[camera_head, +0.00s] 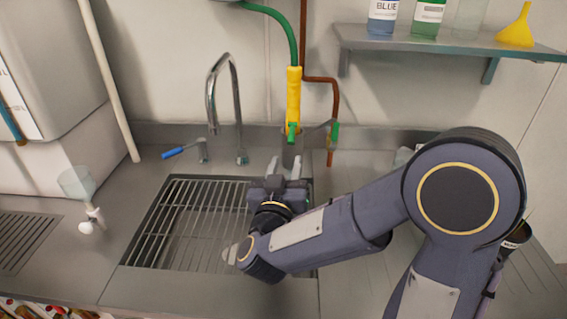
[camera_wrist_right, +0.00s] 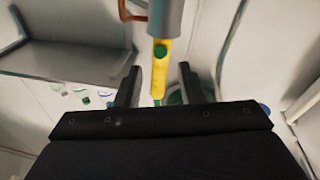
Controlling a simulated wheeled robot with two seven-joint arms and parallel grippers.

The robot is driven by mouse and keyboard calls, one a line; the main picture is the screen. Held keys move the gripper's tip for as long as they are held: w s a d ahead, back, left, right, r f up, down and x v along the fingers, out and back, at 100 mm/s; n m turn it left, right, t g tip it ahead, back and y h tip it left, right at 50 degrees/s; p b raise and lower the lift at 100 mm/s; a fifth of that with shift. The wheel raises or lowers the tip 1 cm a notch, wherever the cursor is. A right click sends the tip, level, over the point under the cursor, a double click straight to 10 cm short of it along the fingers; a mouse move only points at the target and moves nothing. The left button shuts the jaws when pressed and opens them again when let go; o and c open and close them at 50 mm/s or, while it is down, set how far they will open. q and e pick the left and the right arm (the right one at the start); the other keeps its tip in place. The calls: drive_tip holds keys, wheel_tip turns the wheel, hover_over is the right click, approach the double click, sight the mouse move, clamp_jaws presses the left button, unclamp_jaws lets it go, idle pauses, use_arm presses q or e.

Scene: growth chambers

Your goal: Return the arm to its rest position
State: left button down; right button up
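My right arm (camera_head: 325,235) reaches in from the right over the sink. My right gripper (camera_head: 285,166) is above the back edge of the sink, pointing at the wall. In the right wrist view its two fingers (camera_wrist_right: 160,85) stand wide apart with nothing gripped between them. Beyond them is a yellow sleeve (camera_wrist_right: 159,72) on a hanging green hose, with a grey cylinder at its end. The yellow sleeve (camera_head: 294,97) hangs just behind the gripper in the head view; I cannot tell the exact gap. My left gripper is not in view.
The sink (camera_head: 135,245) has a wire rack and a curved tap (camera_head: 236,105). A wall shelf (camera_head: 440,43) with bottles and a yellow funnel (camera_head: 518,28) is at upper right. A clear funnel (camera_head: 77,183) stands at left. The front counter (camera_head: 215,293) is clear.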

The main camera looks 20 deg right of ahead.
drive_tip(key=s+f+n+g+y, duration=0.1)
drive_tip(key=s+f+g+y, duration=0.2)
drive_tip(key=s, duration=0.5)
drive_tip(key=s+a+f+n+g+y+p, duration=0.1)
drive_tip(key=s+f+g+y, duration=0.1)
drive_tip(key=s+g+y, duration=0.2)
drive_tip(key=s+f+g+y+p, duration=0.1)
drive_tip(key=s+f+g+y, duration=0.2)
drive_tip(key=s+y, duration=0.4)
drive_tip(key=s, duration=0.5)
drive_tip(key=shift+s+a+f+n+g, duration=0.15)
drive_tip(key=shift+s+f+n+g, duration=0.05)
drive_tip(key=shift+f+n+g, duration=0.2)
